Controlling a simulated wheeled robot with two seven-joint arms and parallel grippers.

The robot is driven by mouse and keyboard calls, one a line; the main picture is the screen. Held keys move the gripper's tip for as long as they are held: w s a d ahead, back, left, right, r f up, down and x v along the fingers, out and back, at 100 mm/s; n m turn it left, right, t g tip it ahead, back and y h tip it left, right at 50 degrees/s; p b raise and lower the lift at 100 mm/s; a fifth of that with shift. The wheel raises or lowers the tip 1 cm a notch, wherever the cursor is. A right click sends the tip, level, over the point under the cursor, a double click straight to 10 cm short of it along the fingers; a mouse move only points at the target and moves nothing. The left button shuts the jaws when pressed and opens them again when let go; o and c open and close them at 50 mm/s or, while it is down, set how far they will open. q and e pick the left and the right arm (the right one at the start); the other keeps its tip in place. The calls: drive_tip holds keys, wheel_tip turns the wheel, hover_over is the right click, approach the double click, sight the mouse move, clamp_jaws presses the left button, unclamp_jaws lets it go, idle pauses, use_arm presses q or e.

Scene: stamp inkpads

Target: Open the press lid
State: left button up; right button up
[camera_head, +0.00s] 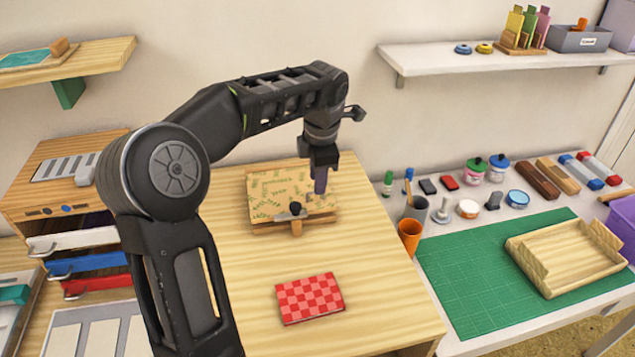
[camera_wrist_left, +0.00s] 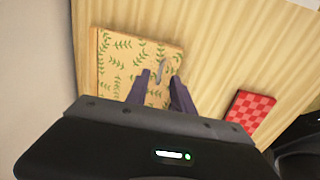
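The press (camera_head: 265,199) is a flat wooden thing with a leaf-patterned lid, lying on the wooden table, and its lid looks closed. A small dark knob and a metal piece (camera_head: 286,216) sit at its front edge. My left gripper (camera_head: 320,186) points down over the right part of the lid. In the left wrist view the fingers (camera_wrist_left: 160,92) are apart with nothing held between them. The lid (camera_wrist_left: 115,60) lies beyond the fingertips there, with a small grey piece (camera_wrist_left: 160,71) showing ahead of the gap. Whether the fingers touch the lid is unclear. My right gripper is out of view.
A red checkered block (camera_head: 310,298) lies on the table in front of the press. An orange cup (camera_head: 410,238) stands by the table's right edge. A green mat (camera_head: 470,290) with a wooden tray (camera_head: 565,258) is at right. A drawer unit (camera_head: 50,205) stands at left.

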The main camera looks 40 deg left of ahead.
use_arm(q)
drive_tip(key=shift+w+a+f, duration=0.1)
drive_tip(key=shift+a+f, duration=0.05)
drive_tip(key=shift+f, duration=0.5)
drive_tip(key=shift+w+a+f, duration=0.1)
drive_tip(key=shift+f, duration=0.5)
clamp_jaws()
idle(0.5)
